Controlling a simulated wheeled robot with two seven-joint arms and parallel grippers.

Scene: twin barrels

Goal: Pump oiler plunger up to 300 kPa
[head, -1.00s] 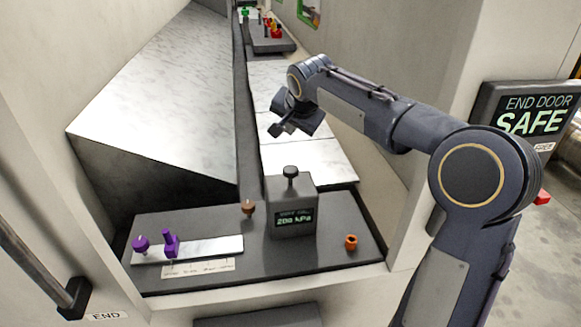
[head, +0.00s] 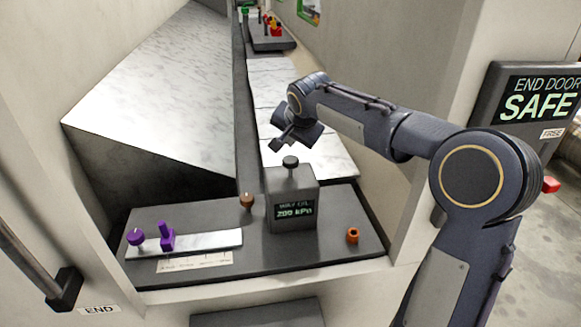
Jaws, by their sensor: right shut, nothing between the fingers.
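The oiler (head: 293,220) is a dark grey box on the dark shelf. Its small screen (head: 295,211) reads 200 kPa, slightly blurred. The plunger (head: 290,163) is a black round knob on a short stem, standing up from the box top. My right gripper (head: 276,146) is shut and empty. It shows above and slightly left of the plunger knob, apart from it. My left gripper is not in view.
The dark shelf (head: 340,262) also holds a brown knob (head: 247,201), an orange ring-like piece (head: 352,236) and purple knobs (head: 166,237) on a white plate. A sign (head: 540,97) at right reads END DOOR SAFE. Walls close in both sides.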

